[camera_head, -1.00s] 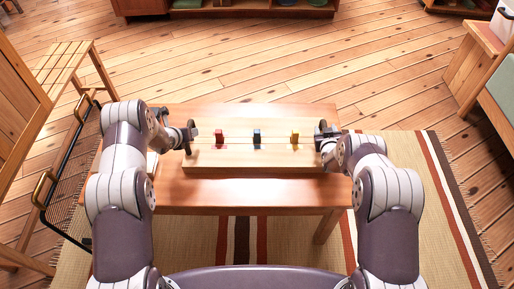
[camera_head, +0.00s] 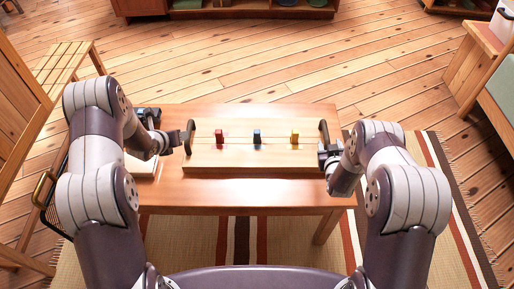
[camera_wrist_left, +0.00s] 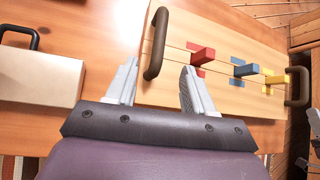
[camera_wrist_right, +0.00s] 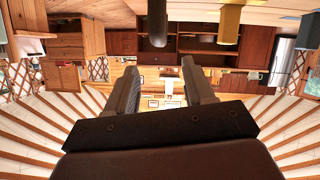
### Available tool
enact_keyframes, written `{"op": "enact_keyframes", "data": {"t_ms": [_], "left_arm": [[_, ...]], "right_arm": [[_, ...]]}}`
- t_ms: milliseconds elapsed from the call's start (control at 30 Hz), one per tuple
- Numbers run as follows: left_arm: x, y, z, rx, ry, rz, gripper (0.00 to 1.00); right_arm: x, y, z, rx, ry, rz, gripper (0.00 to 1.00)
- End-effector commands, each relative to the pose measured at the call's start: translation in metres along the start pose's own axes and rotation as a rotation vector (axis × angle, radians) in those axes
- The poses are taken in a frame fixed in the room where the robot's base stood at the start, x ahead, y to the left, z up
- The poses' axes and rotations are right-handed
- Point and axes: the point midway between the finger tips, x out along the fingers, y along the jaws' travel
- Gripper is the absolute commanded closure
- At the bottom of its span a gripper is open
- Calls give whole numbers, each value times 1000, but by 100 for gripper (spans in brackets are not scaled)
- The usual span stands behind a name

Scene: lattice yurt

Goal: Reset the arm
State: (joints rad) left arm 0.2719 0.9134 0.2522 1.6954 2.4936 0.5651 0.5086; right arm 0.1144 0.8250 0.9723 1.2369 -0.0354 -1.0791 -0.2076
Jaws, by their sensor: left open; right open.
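A pale wooden board (camera_head: 255,161) lies on the table with a red block (camera_head: 220,136), a blue block (camera_head: 257,136) and a yellow block (camera_head: 294,137) in a row. A dark handle (camera_head: 189,136) stands at its left end and another (camera_head: 324,132) at its right end. My left gripper (camera_wrist_left: 158,68) is open and empty, close to the left handle (camera_wrist_left: 156,42), which shows just beyond and between its fingertips. My right gripper (camera_wrist_right: 160,74) is open and empty, just on the near side of the right handle (camera_wrist_right: 157,22). Both arms come in from the sides.
The wooden table (camera_head: 240,198) has clear room in front of the board. A pale box with a dark handle (camera_wrist_left: 40,80) stands left of the board, mostly hidden by my left arm in the head view. A slatted wooden bench (camera_head: 62,62) is at left.

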Motion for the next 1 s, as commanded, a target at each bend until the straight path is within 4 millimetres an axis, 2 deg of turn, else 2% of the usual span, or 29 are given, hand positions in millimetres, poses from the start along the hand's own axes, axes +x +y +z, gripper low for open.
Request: {"op": "enact_keyframes", "data": {"t_ms": [167,600,667,733,767,800,833,900,967,1000], "left_arm": [[0,0,0,0,0,0,47],[0,0,0,3,0,0,47],[0,0,-1,32,3,-1,47],[-1,-9,-13,159,47,-45,47],[-4,-16,-26,239,83,-81,47],[-12,-28,-47,387,145,-153,47],[-23,-39,-59,519,184,-217,47],[-59,-66,-82,872,256,-391,47],[-95,-84,-99,1187,296,-545,47],[-119,-93,-109,1389,312,-643,47]], "right_arm": [[-11,0,0,0,0,0,47],[-10,0,0,1,0,0,47],[-10,-1,6,10,-31,-6,47],[-16,-7,33,31,-150,-28,47],[-24,-11,50,41,-227,-42,47],[-38,-15,73,59,-354,-62,47],[-50,-17,82,73,-445,-74,47],[-82,-21,87,100,-649,-102,47],[-114,-22,78,118,-797,-119,47],[-137,-23,68,126,-884,-129,47]]}}
